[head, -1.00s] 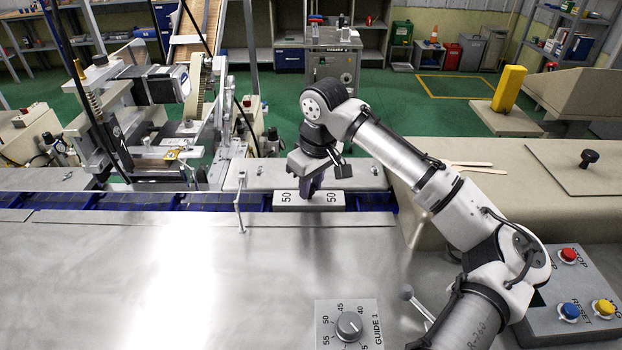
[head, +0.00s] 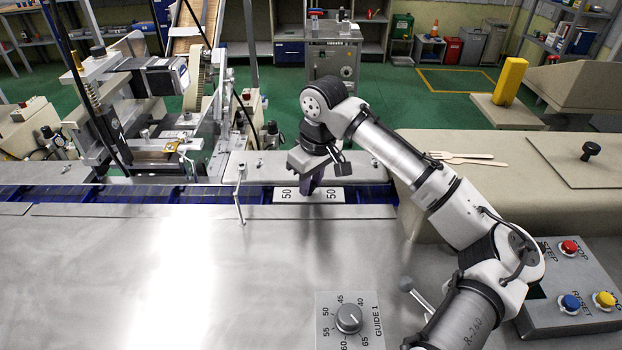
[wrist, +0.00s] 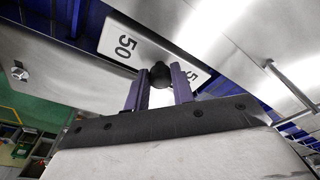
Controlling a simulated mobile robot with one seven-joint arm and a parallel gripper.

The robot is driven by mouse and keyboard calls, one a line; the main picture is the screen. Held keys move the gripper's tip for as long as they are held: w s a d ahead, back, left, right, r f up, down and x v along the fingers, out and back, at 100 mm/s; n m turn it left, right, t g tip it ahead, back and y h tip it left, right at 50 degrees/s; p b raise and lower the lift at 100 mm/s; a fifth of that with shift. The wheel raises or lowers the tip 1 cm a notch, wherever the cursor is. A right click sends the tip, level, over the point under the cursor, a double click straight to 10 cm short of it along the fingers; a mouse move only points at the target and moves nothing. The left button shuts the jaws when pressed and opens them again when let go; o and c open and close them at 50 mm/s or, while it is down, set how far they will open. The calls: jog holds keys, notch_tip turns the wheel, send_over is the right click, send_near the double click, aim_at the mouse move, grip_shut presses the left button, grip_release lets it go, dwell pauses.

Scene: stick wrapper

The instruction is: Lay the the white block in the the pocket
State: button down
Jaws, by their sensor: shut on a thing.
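The white block (head: 297,196) is a flat plate with "50" printed at both ends, lying level across the blue channel behind the steel table. My gripper (head: 312,191) points down over its middle. In the wrist view the gripper's purple fingers (wrist: 159,82) are shut on a dark round knob (wrist: 160,70) on the block (wrist: 121,39). Only the block's top shows in the head view, about level with the channel's edges. The pocket beneath is hidden by the block, so I cannot tell whether it rests on the bottom. Blue channel (head: 370,194) shows at its right.
A thin bent metal rod (head: 239,195) stands left of the block. The wrapping machine (head: 150,110) stands at the back left. A beige cover (head: 480,190) with wooden sticks (head: 465,157) is at the right.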

jog(key=c, duration=1.1)
grip_release()
